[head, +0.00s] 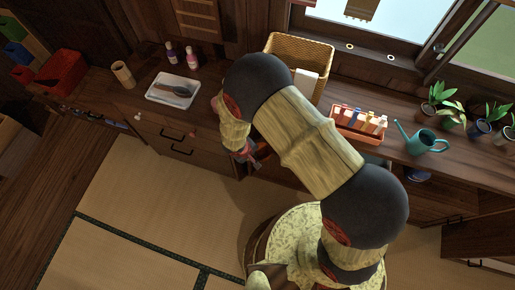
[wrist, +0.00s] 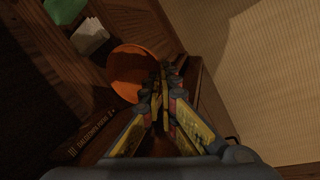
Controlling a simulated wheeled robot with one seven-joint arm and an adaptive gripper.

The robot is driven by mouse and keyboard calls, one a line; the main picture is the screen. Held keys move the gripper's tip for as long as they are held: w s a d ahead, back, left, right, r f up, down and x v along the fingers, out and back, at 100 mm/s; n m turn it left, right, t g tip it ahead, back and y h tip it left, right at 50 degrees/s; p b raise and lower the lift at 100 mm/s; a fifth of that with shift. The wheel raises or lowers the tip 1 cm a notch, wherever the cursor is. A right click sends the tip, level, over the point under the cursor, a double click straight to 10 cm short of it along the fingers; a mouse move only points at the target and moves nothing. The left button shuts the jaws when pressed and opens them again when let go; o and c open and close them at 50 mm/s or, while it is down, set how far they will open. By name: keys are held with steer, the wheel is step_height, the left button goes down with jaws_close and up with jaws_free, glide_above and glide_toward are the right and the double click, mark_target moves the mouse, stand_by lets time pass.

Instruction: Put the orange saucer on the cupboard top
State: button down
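The orange saucer (wrist: 128,72) shows in the wrist view, just left of my fingertips, with its inner face toward the camera. My gripper (wrist: 168,72) has its fingers drawn close together at the saucer's right rim and looks shut on that rim. The fingers hide the exact contact. In the head view my gripper (head: 254,155) is low in front of the cupboard's drawer fronts, and the saucer is hidden there. The cupboard top (head: 225,70) is the long dark wooden surface under the window.
On the top stand a white tray (head: 154,92), a wicker basket (head: 325,55), an orange box of small items (head: 350,133), a teal watering can (head: 424,142) and several potted plants. Two small bottles (head: 192,60) stand at the back. The wrist view shows a white block (wrist: 89,37) near the saucer.

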steer(key=s+a+r+p, duration=0.1)
steer(key=s+a+r, duration=0.1)
steer(key=s, duration=0.4)
steer(key=shift+s+r, duration=0.2)
steer(key=shift+r, duration=0.25)
steer(key=shift+a+r, duration=0.1)
